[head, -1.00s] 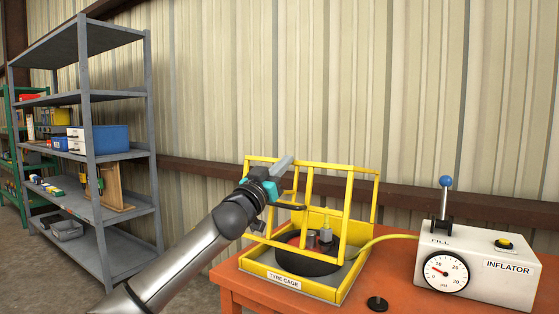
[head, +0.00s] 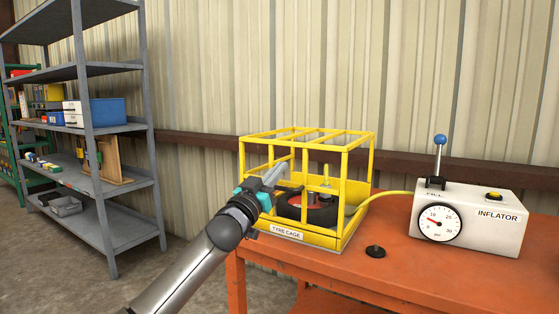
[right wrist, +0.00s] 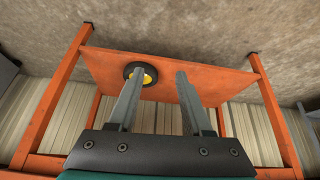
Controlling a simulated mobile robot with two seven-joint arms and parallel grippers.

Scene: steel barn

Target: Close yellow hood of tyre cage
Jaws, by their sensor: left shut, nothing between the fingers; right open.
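The tyre cage has a yellow tray base (head: 320,240) with a "TYRE CAGE" label, on the orange bench. Its yellow barred hood (head: 343,165) stands box-like and level over the base, in the closed pose; I see no clear gap at its lower edge. A black tyre with a red hub (head: 320,215) lies inside, partly hidden by bars and my gripper. My left gripper (head: 276,174) is shut and empty at the hood's front left; I cannot tell whether it touches the bars. My right gripper (right wrist: 159,72) shows only in the right wrist view, open and empty.
A white inflator (head: 467,220) with gauge and blue-knobbed lever stands right of the cage, joined by a yellow hose (head: 390,194). A black round cap (head: 375,251) lies on the orange bench (head: 440,280). Grey shelving (head: 105,130) stands left. A yellow-hubbed wheel (right wrist: 130,70) shows in the right wrist view.

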